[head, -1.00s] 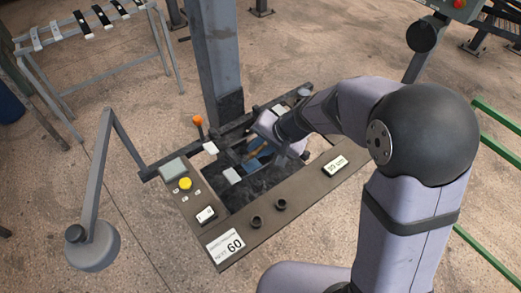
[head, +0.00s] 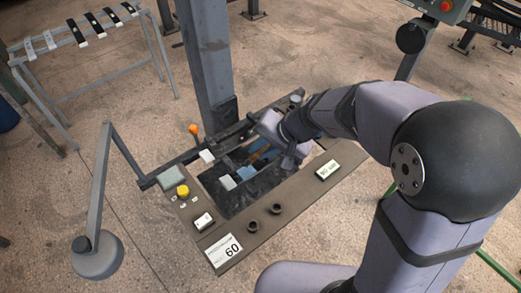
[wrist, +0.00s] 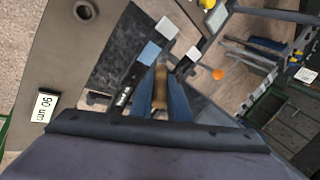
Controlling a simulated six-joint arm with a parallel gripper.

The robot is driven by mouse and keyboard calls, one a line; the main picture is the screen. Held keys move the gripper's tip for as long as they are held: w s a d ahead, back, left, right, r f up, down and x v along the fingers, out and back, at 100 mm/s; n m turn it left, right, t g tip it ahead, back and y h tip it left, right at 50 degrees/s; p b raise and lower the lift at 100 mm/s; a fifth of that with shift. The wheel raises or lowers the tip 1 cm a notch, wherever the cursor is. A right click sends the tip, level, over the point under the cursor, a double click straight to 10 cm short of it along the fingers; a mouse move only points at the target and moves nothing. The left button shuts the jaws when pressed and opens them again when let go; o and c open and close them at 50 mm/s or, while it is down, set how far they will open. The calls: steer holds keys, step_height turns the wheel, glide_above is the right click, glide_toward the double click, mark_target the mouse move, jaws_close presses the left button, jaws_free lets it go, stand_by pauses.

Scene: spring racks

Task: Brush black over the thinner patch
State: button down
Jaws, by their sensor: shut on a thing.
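My gripper (wrist: 160,98) is shut on a wooden-handled tool that looks like a brush (wrist: 161,76); its tip is hard to make out. In the head view my gripper (head: 262,155) is over the frame's opening, partly hidden by my wrist. A rough black surface (wrist: 115,50) lies inside the opening and also shows in the head view (head: 232,203). I cannot tell a thinner patch on it. A display (wrist: 43,107) on the frame reads 90 um. It also shows in the head view (head: 328,169).
The frame (head: 285,210) carries a yellow button (head: 183,191), a white card with 60 (head: 223,250) and two dark round cups. An orange-topped lever (head: 194,130) and a grey post (head: 207,60) stand behind. A lamp-like arm (head: 97,257) is at left. A rack (head: 90,35) holds several dark strips.

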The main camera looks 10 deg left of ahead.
steer(key=shift+r+p, duration=0.45)
steer(key=shift+r, duration=0.45)
